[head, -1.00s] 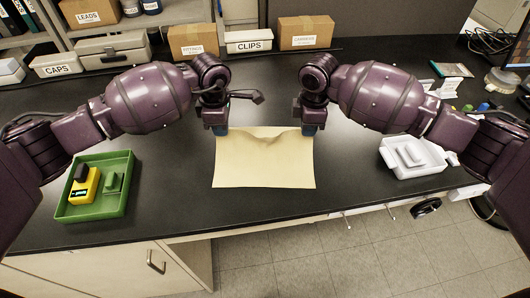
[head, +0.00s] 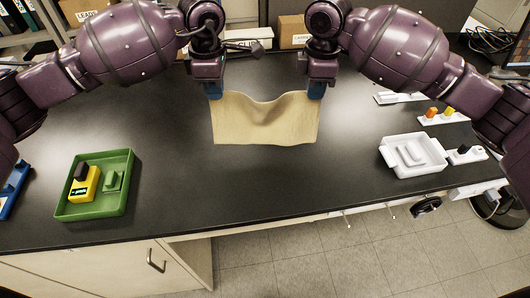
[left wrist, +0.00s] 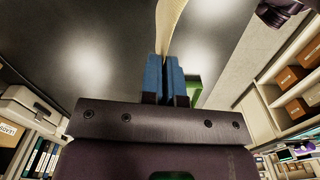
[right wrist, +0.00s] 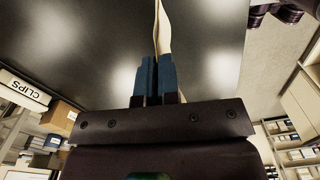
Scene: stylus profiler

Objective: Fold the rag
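The pale yellow rag (head: 266,122) hangs between my two grippers over the black table in the head view, its upper edge sagging in the middle. My left gripper (head: 215,91) is shut on its upper left corner. My right gripper (head: 316,91) is shut on its upper right corner. In the left wrist view the blue fingers (left wrist: 166,75) pinch the rag (left wrist: 168,25), seen edge-on. In the right wrist view the fingers (right wrist: 157,75) pinch the rag (right wrist: 161,30) likewise. I cannot tell whether the rag's lower edge touches the table.
A green tray (head: 72,208) with a yellow device (head: 85,184) stands at the left. A white tray (head: 436,166) stands at the right, near small white holders (head: 442,117). Boxes line the back. The table in front of the rag is clear.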

